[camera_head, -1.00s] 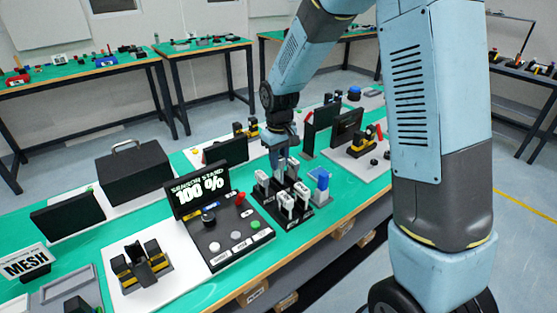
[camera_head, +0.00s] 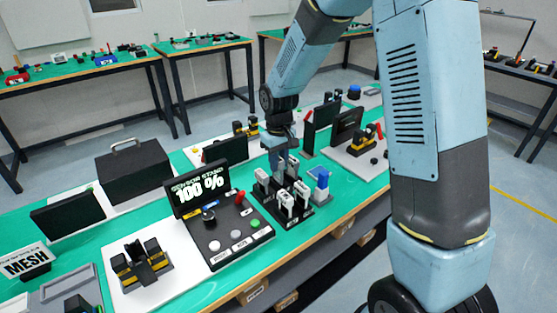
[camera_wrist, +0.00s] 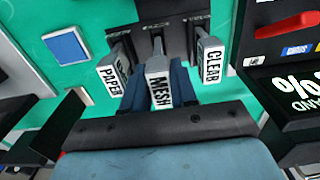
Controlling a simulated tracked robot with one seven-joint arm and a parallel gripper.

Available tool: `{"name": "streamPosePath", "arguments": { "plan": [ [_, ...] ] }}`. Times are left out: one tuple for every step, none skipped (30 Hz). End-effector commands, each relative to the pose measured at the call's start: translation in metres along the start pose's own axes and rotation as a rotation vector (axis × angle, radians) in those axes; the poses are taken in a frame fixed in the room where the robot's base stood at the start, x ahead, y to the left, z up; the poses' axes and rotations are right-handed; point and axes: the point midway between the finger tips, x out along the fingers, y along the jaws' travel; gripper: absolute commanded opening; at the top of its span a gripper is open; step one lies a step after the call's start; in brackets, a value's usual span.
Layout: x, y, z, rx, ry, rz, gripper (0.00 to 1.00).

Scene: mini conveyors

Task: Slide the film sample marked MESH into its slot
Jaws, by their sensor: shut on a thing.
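My gripper (camera_head: 281,158) is over the back of the black sample rack (camera_head: 268,208). In the wrist view, its blue fingers (camera_wrist: 165,85) are shut on the white film sample marked MESH (camera_wrist: 159,88). The PAPER sample (camera_wrist: 112,77) is to its left and the CLEAR sample (camera_wrist: 211,60) to its right. I cannot tell whether MESH's lower end is still in the rack. A black and yellow fixture (camera_head: 140,265) with a dark middle part is on a white board at the front left; I cannot tell which slot is meant. A MESH sign (camera_head: 25,262) stands at far left.
A sensor stand screen (camera_head: 200,187) reading 100 % rises left of the rack, with a control panel (camera_head: 225,238) before it. A blue-topped block (camera_head: 322,181) stands to the rack's right. A black case (camera_head: 135,172) is behind left. Green tabletop is clear in front of the rack.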

Motion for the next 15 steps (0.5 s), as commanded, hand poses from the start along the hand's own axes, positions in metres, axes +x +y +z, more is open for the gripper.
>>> {"name": "streamPosePath", "arguments": {
  "plan": [
    [0.002,0.000,0.000,0.000,-0.001,0.000,0.00],
    [0.002,0.000,0.000,0.000,-0.001,0.000,0.00],
    [0.003,0.000,0.000,0.000,-0.001,0.000,0.00],
    [0.004,0.000,0.000,0.000,-0.001,0.000,0.00],
    [0.005,0.000,0.000,0.000,-0.001,0.000,0.00],
    [0.006,0.000,0.000,0.000,-0.001,0.000,0.00],
    [0.006,0.000,0.000,0.000,-0.001,0.000,0.00],
    [0.007,0.000,0.000,0.000,-0.002,0.000,0.00],
    [0.008,0.000,0.000,0.000,-0.002,0.000,0.00],
    [0.009,0.000,0.000,0.000,-0.002,0.000,0.00],
    [0.010,0.000,0.000,0.000,-0.002,0.000,0.00],
    [0.011,0.000,0.000,0.000,-0.002,0.000,0.00],
    [0.011,0.000,0.000,0.000,-0.002,0.000,0.00],
    [0.012,0.000,0.000,0.000,-0.001,0.000,0.00],
    [0.013,0.000,0.000,0.000,-0.001,0.000,0.00]
  ]
}}
